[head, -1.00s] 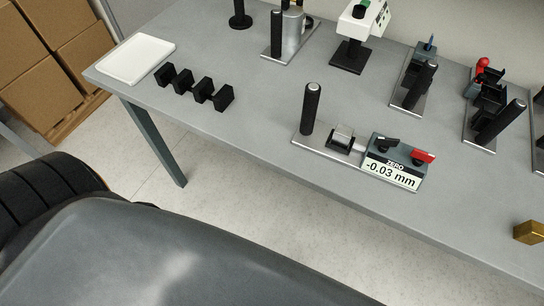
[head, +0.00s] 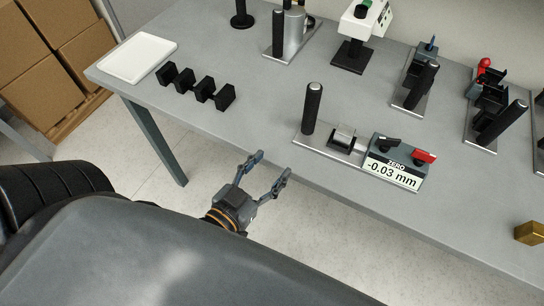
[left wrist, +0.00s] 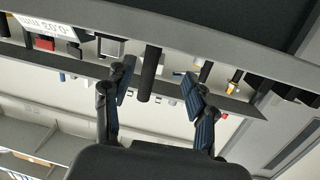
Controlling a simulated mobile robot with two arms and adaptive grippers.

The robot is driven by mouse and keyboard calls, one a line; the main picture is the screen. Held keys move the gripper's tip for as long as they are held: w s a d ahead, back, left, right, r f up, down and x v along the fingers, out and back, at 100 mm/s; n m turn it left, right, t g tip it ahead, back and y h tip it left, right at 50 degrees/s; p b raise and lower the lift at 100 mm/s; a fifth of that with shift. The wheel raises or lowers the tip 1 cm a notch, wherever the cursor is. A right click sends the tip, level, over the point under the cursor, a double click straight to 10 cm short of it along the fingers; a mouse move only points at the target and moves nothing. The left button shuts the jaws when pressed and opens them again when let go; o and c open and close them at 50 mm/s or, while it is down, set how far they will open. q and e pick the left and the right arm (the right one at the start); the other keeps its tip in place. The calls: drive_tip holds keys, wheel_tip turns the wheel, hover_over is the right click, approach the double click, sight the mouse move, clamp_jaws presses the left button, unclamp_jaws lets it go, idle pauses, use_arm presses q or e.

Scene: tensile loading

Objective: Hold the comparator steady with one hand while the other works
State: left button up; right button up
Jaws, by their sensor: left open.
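The comparator (head: 368,157) stands near the front edge of the table. It has a metal base, an upright black post (head: 311,108) at its left end, a small metal block, and a display reading -0.03 mm with a black lever and a red lever. My left gripper (head: 270,166) is open and empty, in front of the table edge, left of and apart from the comparator. In the left wrist view the picture is upside down; the black post (left wrist: 150,72) shows between the open fingers, farther off, and the display (left wrist: 48,27) is at upper left. My right gripper is not in view.
The grey table (head: 265,95) holds several black blocks (head: 204,90), a white tray (head: 137,58), other devices with black posts along the back and right, and a brass block (head: 529,232) at the right edge. The tabletop left of the comparator is clear.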

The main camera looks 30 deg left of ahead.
sight(306, 124)
use_arm(q)
drive_tip(key=shift+w+d+r+n+t, duration=0.1)
drive_tip(key=shift+w+d+r+t, duration=0.1)
drive_tip(key=shift+r, duration=0.2)
drive_tip(key=shift+w+d+r+n+t, duration=0.1)
drive_tip(key=shift+r+t, duration=0.1)
drive_tip(key=shift+r, duration=0.15)
drive_tip(key=shift+w+d+r+n+t, duration=0.1)
drive_tip(key=shift+w+r+t, duration=0.1)
drive_tip(key=shift+r, duration=0.2)
drive_tip(key=w, duration=0.3)
drive_tip(key=w+d, duration=0.1)
drive_tip(key=w, duration=0.7)
drive_tip(key=shift+w+d, duration=0.2)
clamp_jaws()
idle(0.4)
